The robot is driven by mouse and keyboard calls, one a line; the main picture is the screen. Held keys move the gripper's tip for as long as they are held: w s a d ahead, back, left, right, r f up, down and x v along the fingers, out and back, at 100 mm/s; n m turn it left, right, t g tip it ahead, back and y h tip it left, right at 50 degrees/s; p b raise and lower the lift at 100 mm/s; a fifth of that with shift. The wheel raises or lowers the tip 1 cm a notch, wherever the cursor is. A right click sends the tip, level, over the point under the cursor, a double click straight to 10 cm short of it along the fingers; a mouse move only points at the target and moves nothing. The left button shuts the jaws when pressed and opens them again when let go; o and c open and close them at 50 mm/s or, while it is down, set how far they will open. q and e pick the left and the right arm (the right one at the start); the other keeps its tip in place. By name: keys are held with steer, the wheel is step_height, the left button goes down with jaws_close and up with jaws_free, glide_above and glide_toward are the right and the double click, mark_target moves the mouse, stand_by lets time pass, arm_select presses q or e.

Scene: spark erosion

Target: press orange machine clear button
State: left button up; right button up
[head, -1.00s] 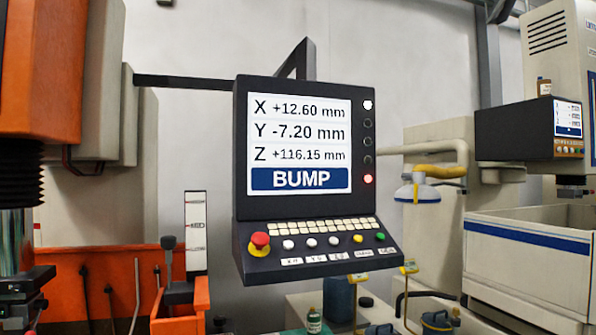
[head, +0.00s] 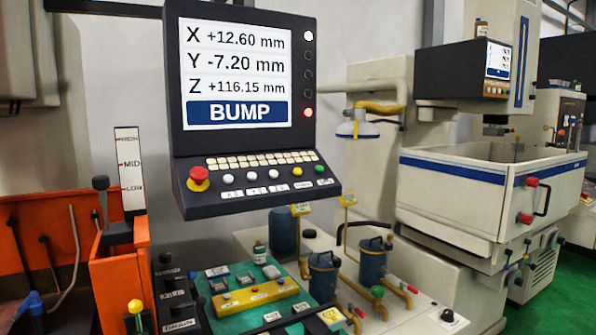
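The control panel (head: 260,196) of the orange machine hangs in the upper left of the head view. Its screen (head: 237,75) reads X +12.60, Y -7.20, Z +116.15 mm, with BUMP on a blue band. On the sloped lower console sit a red emergency knob (head: 198,178), three white buttons (head: 251,176), a yellow button (head: 297,171) and a green button (head: 319,168). Small labels lie below the buttons, too small to read surely. A red lamp (head: 308,113) glows beside the screen. Neither gripper is in view, and nothing touches the console.
The orange machine's tank (head: 50,230) with a level gauge (head: 130,168) stands at left. Below the panel, a green mat (head: 240,320) carries a yellow bar (head: 255,297) and small blocks. Blue canisters (head: 375,262) stand beside it. A white machine (head: 480,215) is at right.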

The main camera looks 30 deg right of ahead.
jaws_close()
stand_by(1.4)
